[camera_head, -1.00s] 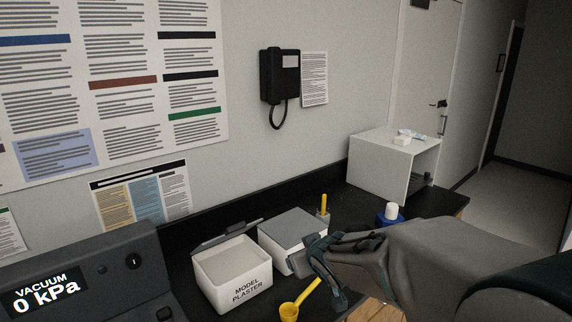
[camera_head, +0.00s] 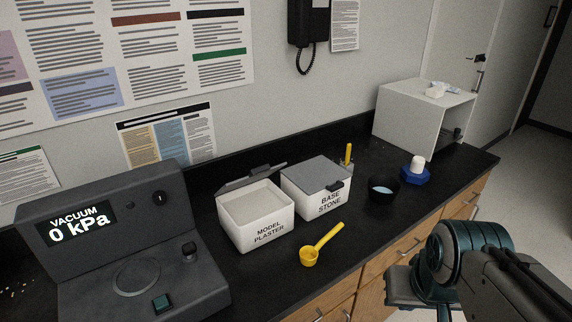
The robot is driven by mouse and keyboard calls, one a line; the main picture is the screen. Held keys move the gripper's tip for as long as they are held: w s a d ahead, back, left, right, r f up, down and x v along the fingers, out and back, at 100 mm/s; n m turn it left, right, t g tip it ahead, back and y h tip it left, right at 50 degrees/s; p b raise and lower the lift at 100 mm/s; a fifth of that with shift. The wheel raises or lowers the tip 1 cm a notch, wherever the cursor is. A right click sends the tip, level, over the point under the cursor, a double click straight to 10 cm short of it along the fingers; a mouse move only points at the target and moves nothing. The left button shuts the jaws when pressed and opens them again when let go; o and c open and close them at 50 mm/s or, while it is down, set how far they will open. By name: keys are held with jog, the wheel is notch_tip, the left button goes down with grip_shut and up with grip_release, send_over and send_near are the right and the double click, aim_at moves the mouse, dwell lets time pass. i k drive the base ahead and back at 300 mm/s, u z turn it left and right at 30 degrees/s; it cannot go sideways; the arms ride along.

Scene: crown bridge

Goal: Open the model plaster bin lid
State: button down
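The white model plaster bin (camera_head: 262,231) stands on the black counter, labelled "MODEL PLASTER" on its front. Its grey lid (camera_head: 250,179) is raised and tilted back at the rear edge, so the bin is open and pale contents show inside. My gripper (camera_head: 402,290) is at the lower right, in front of the counter's drawers and well away from the bin. It seems to hold nothing, but its fingers are not clear enough to tell open from shut.
The base stone bin (camera_head: 329,202) with a closed grey lid stands right of the plaster bin. A yellow scoop (camera_head: 311,256) lies in front. A dark bowl (camera_head: 383,188), a blue-based white bottle (camera_head: 416,168) and a vacuum unit (camera_head: 120,245) are also on the counter (camera_head: 365,235).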

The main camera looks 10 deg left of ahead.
aim_at(260, 173)
jog(key=z, duration=1.7)
jog(key=k, duration=0.9)
jog(key=u, duration=1.55)
jog(key=i, duration=0.5)
jog(key=u, duration=0.05)
